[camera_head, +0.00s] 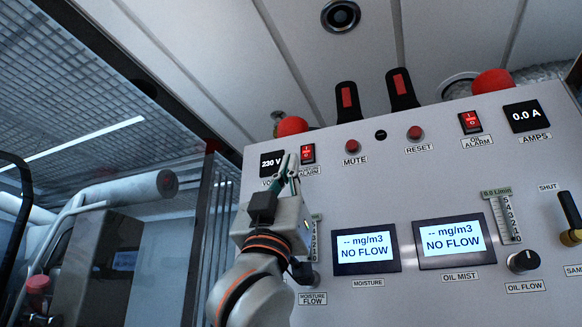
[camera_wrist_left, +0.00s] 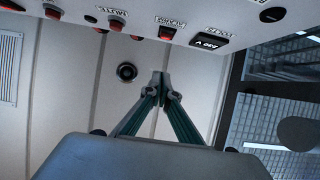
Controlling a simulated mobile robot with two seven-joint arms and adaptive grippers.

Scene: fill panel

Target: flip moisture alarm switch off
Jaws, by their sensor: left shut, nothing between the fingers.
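The moisture alarm switch (camera_head: 308,153) is a small red rocker in a black frame, on the upper left of the grey panel. Its label below is partly covered by my gripper. The switch also shows upside down near the top of the left wrist view (camera_wrist_left: 167,32). I cannot tell which way the rocker is tipped. My left gripper (camera_head: 288,168) is shut and empty, just left of and below the switch, in front of the 230 V display's label. In the left wrist view its fingertips (camera_wrist_left: 161,84) meet, apart from the switch in the picture. My right gripper is not in view.
The 230 V display (camera_head: 272,163) is left of the switch and the mute button (camera_head: 352,146) is right of it. A similar red oil alarm switch (camera_head: 470,122) is farther right. A red lamp (camera_head: 291,126) and black-and-red handles (camera_head: 348,101) rise above the panel's top edge.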

